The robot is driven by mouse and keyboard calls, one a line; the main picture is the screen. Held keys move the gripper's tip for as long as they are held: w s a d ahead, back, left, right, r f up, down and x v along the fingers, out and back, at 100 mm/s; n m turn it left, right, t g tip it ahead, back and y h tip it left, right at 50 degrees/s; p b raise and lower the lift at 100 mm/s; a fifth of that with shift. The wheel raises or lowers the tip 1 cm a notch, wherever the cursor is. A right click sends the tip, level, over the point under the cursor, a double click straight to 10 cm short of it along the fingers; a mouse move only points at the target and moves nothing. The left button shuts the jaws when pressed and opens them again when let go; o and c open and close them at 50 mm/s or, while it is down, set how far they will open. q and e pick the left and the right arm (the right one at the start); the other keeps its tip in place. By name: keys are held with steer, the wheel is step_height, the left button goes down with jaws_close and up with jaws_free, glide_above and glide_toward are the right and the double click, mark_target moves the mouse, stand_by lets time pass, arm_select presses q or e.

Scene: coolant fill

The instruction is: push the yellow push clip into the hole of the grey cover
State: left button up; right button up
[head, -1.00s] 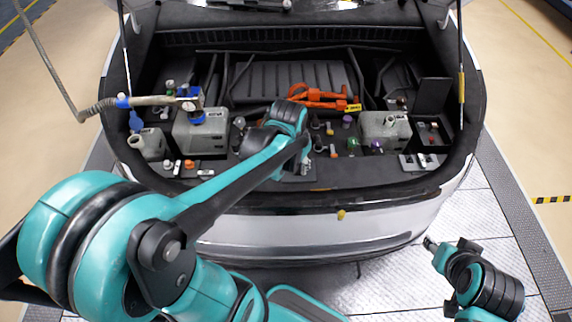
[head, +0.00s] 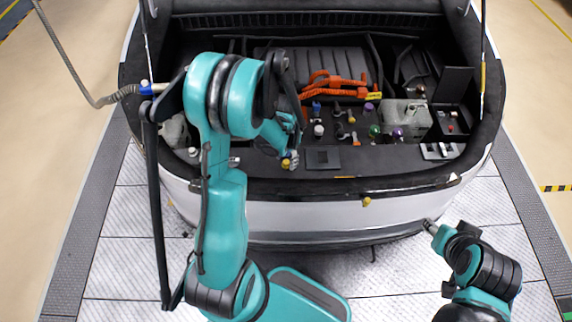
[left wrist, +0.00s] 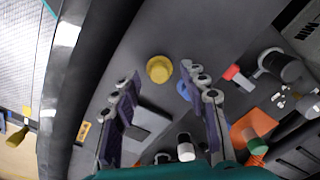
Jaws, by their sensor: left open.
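The yellow push clip (head: 286,163) is a small round yellow piece on the dark front ledge of the bay. In the left wrist view the clip (left wrist: 159,69) shows its round top, just beyond and between my fingertips. My left gripper (head: 291,157) is over the clip, pointing down; in the left wrist view its two fingers (left wrist: 163,84) are apart with nothing held. A dark grey square plate (head: 323,157), seemingly the grey cover, lies right of the clip; its hole is not clear. My right gripper (head: 431,227) is in front of the bumper, its jaws too small to judge.
Orange cables (head: 335,85) and several coloured caps sit behind the ledge. A grey reservoir (head: 404,118) stands to the right. A yellow piece (head: 366,201) is on the bumper's front. The floor before the car is clear.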

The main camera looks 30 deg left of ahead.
arm_select(q)
steer(key=shift+f, duration=0.55)
steer(key=shift+c, duration=0.2)
steer(key=c, duration=0.8)
steer(key=shift+r, duration=0.1)
steer(key=shift+r, duration=0.1)
